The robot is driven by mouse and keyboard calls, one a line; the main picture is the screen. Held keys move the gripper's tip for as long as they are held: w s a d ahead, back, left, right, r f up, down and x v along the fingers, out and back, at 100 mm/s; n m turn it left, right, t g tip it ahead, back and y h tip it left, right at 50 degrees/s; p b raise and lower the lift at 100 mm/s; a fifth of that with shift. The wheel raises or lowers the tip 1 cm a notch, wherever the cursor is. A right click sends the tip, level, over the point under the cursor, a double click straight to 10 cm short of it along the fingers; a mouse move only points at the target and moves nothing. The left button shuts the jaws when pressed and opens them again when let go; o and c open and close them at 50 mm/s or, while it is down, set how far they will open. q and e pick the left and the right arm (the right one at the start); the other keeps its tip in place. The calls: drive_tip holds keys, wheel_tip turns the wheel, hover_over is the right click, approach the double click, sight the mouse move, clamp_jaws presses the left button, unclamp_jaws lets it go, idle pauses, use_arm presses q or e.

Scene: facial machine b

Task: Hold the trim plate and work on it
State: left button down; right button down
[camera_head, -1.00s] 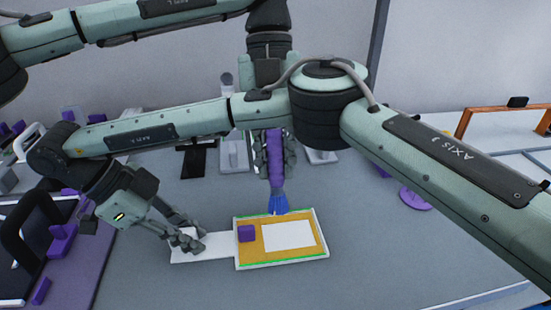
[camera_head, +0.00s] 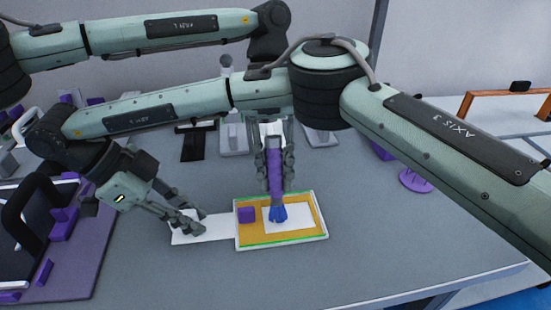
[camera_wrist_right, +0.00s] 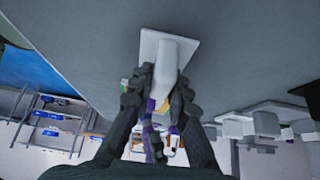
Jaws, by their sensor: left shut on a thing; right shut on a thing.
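The trim plate (camera_head: 248,227) is a tan board with a white rim, green edge lines, a purple block (camera_head: 246,215) and a white rectangle (camera_head: 300,218). A flat white handle (camera_head: 218,228) extends from its left side. My right gripper (camera_head: 187,228) is shut on the handle's left end; in the right wrist view my gripper fingers (camera_wrist_right: 158,92) close around a white part (camera_wrist_right: 165,50). My left gripper (camera_head: 275,165) is shut on an upright purple brush (camera_head: 275,180). Its blue bristles (camera_head: 278,213) are over the white rectangle; I cannot tell whether they touch.
Black and white stands (camera_head: 195,142) stand behind the plate. A purple disc (camera_head: 416,181) is on the right. The table front (camera_head: 350,275) is clear.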

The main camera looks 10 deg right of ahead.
sight(274, 138)
use_arm(q)
drive_tip(key=shift+d+f, duration=0.3)
drive_tip(key=shift+d, duration=0.35)
drive_tip(key=shift+d+r, duration=0.1)
drive_tip(key=shift+d, duration=1.05)
drive_tip(key=shift+a+r, duration=0.2)
drive_tip(key=shift+a, duration=1.5)
drive_tip(key=shift+d+r, duration=0.2)
drive_tip(key=shift+d, duration=1.75)
drive_tip(key=shift+a+r, duration=0.1)
drive_tip(key=shift+a, duration=2.1)
drive_tip(key=shift+w+d, duration=0.1)
drive_tip(key=shift+w, duration=0.35)
drive_tip(key=shift+w+d, duration=0.15)
drive_tip(key=shift+d, duration=2)
drive_tip(key=shift+a, duration=2.25)
drive_tip(key=d, duration=0.4)
drive_tip(key=shift+d, duration=0.1)
drive_tip(key=shift+a, duration=1.95)
drive_tip(key=shift+r, duration=3.25)
